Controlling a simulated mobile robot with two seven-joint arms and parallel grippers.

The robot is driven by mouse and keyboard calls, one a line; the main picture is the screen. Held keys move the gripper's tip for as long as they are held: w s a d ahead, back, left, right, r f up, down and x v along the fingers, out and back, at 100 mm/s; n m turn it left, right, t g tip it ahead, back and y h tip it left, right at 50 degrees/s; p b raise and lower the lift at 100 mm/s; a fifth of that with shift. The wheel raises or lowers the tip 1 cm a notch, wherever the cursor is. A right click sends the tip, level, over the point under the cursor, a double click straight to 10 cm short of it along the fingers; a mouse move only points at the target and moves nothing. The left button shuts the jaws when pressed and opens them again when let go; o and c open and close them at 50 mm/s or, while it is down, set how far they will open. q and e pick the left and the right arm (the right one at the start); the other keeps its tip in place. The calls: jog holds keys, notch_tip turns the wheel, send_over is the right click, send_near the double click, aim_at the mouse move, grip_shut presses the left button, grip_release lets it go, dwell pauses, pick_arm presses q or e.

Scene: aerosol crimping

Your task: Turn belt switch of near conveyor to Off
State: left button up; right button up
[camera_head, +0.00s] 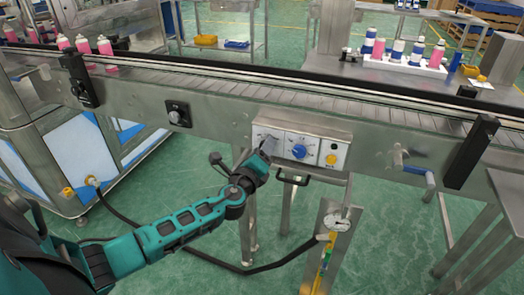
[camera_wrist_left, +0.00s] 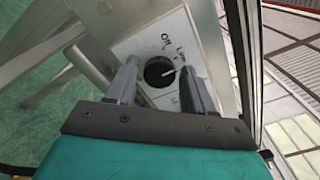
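The near conveyor (camera_head: 218,93) carries a control box with a white panel (camera_wrist_left: 150,45) on its side. In the left wrist view, the black round belt switch (camera_wrist_left: 159,71) sits on this panel. Its white mark points right, away from the "Off" label (camera_wrist_left: 165,40) above it. My left gripper (camera_wrist_left: 158,68) is open, with one finger on each side of the switch and a small gap visible. In the head view my left gripper (camera_head: 268,148) is at the box's left panel and hides most of the switch. My right gripper is not in view.
Beside the switch are a blue knob (camera_head: 299,151) and a yellow button (camera_head: 331,159). A dark handle (camera_head: 292,180) hangs below the box. Another black knob (camera_head: 177,115) is farther left on the conveyor side. A crank handle (camera_head: 415,171) sticks out at right.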

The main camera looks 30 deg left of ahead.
pick_arm(q)
jog(key=c, duration=0.8)
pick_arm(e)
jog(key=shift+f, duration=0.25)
pick_arm(q)
jog(key=n+b, duration=0.4)
jog(key=n, duration=0.5)
jog(key=shift+f+n+b, duration=0.15)
jog(key=shift+n+b, duration=0.2)
jog(key=shift+n, duration=0.05)
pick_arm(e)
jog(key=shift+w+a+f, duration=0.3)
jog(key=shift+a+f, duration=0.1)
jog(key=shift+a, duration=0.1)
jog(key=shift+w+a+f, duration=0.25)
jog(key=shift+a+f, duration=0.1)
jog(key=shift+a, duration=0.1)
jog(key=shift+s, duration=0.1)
pick_arm(q)
jog(key=o, duration=1)
